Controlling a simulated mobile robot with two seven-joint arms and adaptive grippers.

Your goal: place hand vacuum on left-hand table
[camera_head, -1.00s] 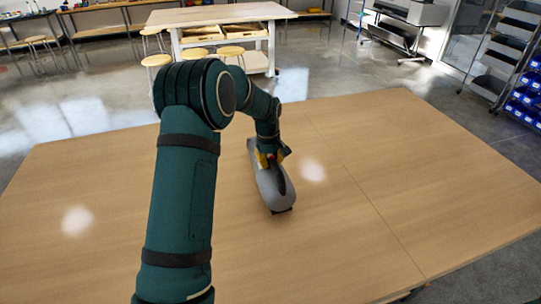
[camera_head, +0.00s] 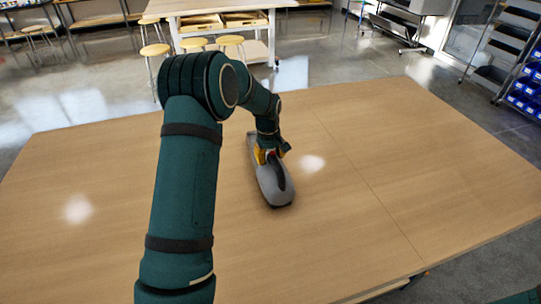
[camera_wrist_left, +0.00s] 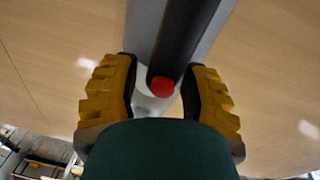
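The hand vacuum (camera_head: 270,184) is a long grey body with a dark handle. It lies at or very close to the wooden table top (camera_head: 110,170), left of the seam. In the left wrist view, its dark handle (camera_wrist_left: 182,40) runs up the picture, with a red button near its end. My left gripper (camera_head: 269,154) is over the vacuum's far part. My right gripper is not in view.
The wooden top is otherwise bare, with free room on both sides of the seam (camera_head: 362,180). Beyond it stand stools (camera_head: 155,50) and a workbench (camera_head: 215,6). Shelves with blue bins (camera_head: 526,95) are at the right.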

